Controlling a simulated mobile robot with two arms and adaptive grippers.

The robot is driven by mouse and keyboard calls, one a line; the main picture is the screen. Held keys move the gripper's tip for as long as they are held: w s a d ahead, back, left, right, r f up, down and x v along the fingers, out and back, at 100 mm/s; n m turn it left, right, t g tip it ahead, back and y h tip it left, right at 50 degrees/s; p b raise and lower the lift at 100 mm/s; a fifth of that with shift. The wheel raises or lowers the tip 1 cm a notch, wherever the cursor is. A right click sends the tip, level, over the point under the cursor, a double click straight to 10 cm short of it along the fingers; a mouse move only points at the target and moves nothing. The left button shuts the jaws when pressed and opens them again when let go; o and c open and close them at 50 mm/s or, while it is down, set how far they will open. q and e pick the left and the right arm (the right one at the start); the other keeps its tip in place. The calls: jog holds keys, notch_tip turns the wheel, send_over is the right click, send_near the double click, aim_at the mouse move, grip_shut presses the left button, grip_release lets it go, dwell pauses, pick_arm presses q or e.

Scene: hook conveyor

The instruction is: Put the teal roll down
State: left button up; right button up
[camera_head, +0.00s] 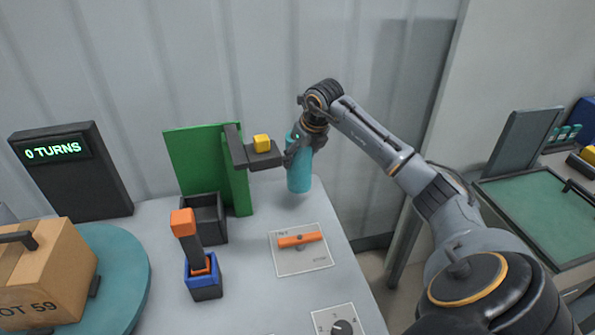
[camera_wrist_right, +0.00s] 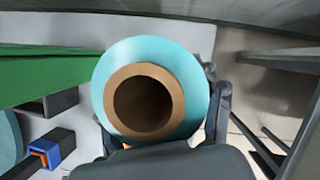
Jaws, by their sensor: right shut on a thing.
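The teal roll (camera_head: 299,177) stands upright near the back right corner of the table, beside the green panel. My right gripper (camera_head: 303,143) is shut on its upper part. I cannot tell whether the roll's lower end touches the table or hangs just above it. In the right wrist view the teal roll (camera_wrist_right: 197,82) shows end-on, with a brown core around a dark hole. The fingers of my right gripper (camera_wrist_right: 160,120) lie on both sides of it. My left gripper is not in view.
A green panel (camera_head: 205,160) with a dark ledge bearing a yellow block (camera_head: 262,143) stands left of the roll. An orange handle (camera_head: 300,240) on a plate lies in front. An orange-topped lever (camera_head: 184,225), a cardboard box (camera_head: 50,270) and a turns display (camera_head: 70,170) are further left.

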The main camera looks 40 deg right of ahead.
aim_at(307, 152)
jog(key=shift+f, duration=0.55)
jog(key=f, duration=0.1)
jog(key=f+p, duration=0.1)
jog(key=f, duration=0.1)
jog(key=shift+w+a, duration=0.1)
jog(key=shift+w, duration=0.1)
jog(key=shift+f, duration=0.3)
jog(key=o, duration=1.7)
jog(key=shift+s+f, duration=0.1)
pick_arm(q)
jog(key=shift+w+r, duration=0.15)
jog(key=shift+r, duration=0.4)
pick_arm(e)
jog(key=shift+o, duration=0.4)
jog(key=b+v, duration=0.2)
jog(key=v, duration=0.8)
jog(key=shift+s+r, duration=0.1)
jog(key=shift+r, duration=0.25)
jog(key=shift+s+a+r, duration=0.1)
jog(key=shift+s+r, duration=0.2)
jog(key=shift+r, duration=0.35)
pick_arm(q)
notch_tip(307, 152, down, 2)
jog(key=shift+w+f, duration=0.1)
